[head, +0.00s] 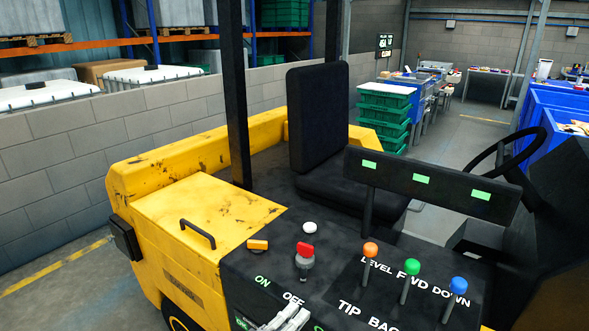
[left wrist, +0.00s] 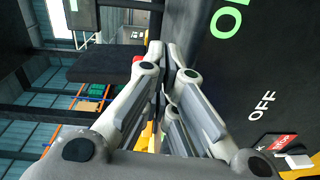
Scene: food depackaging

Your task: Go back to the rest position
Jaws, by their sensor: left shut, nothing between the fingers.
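My left gripper (head: 290,318) shows at the bottom edge of the head view, low over the front of the black control panel (head: 240,285) of a yellow forklift, near the OFF label. In the left wrist view its grey fingers (left wrist: 165,65) are together with nothing between them, and the panel face with its green and white lettering fills the right side. On the panel stand a red-topped switch (head: 305,252), an orange switch (head: 257,245) and a white button (head: 310,228). My right gripper is in neither view.
Three levers stand to the right, orange (head: 370,250), green (head: 412,268) and blue (head: 458,286). Behind them are a black bar with green labels (head: 430,182), the steering wheel (head: 505,160) and the seat (head: 318,118). A black post (head: 236,90) rises at the left.

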